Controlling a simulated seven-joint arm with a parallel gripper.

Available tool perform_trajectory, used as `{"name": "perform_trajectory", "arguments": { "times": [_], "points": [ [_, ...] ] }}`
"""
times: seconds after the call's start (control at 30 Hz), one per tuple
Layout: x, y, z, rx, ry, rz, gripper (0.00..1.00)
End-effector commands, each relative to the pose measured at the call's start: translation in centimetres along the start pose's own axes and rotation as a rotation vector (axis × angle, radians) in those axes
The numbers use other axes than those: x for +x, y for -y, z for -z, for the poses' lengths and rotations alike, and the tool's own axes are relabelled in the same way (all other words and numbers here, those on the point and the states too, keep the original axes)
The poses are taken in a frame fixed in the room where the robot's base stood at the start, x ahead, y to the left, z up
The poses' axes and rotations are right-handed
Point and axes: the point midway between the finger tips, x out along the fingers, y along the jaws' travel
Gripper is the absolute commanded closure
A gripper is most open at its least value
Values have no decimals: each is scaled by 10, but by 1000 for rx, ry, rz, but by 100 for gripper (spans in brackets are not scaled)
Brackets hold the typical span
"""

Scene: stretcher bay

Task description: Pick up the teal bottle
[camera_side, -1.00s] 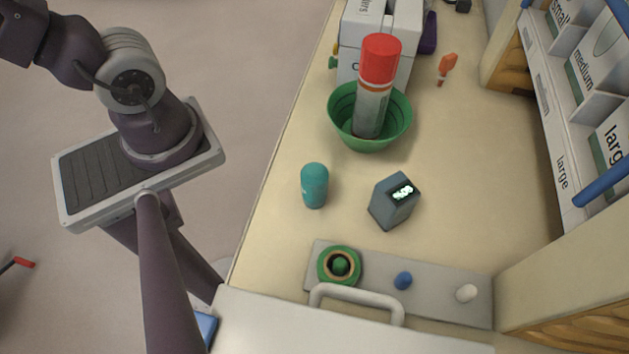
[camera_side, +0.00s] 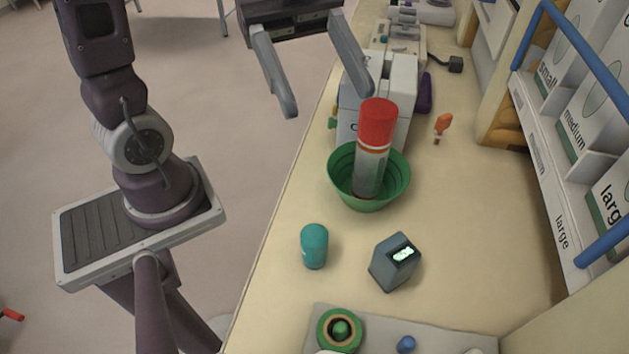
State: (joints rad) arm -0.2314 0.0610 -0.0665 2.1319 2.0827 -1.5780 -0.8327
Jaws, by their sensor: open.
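The teal bottle (camera_side: 314,247) stands upright on the beige counter, near its left edge. It is short and rounded, with a slightly lighter top. My gripper (camera_side: 328,98) is at the top of the view, its two grey fingers spread wide with nothing between them. It appears well above and beyond the bottle, apart from it. Its right finger overlaps the white box in the picture.
A green bowl (camera_side: 340,184) holding a tall red-topped canister (camera_side: 373,145) stands behind the bottle. A dark grey box with a lit display (camera_side: 395,262) is to its right. A green ring-shaped item (camera_side: 325,331) lies in front. Bare counter (camera_side: 470,230) extends right.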

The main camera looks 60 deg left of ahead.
Motion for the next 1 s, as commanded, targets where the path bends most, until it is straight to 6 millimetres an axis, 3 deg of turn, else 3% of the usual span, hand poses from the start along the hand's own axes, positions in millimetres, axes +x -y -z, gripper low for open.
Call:
{"name": "perform_trajectory", "arguments": {
  "times": [0.03,0.2,0.6,0.73,1.0],
  "points": [
    [-4,-17,-3,-41,-15,-87,37],
    [27,-18,-69,-41,-18,-73,37],
    [79,-24,-191,-33,-13,-67,37],
    [87,-24,-210,-27,-11,-64,37],
    [125,-31,-212,-27,-12,-70,37]
  ]
}}
